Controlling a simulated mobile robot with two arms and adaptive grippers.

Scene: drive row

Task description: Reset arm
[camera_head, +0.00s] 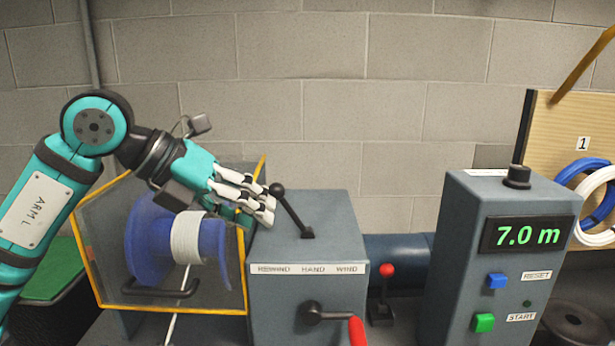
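My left gripper (264,207) reaches in from the left, beside the black knob of a lever (291,212) on top of a grey box (307,270). The lever leans left, toward the REWIND end of the label strip (308,269) reading REWIND, HAND, WIND. The fingertips are at or very near the knob; I cannot tell whether they touch it. Nothing shows held in the fingers, but their spacing is unclear. My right gripper is out of view.
A blue reel (150,240) with white cable (187,238) sits behind a yellow-framed guard (173,309). A red-handled crank (356,330) sticks out in front. At right are a red-knobbed lever (386,270) and a console (460,260) whose display (527,235) reads 7.0 m.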

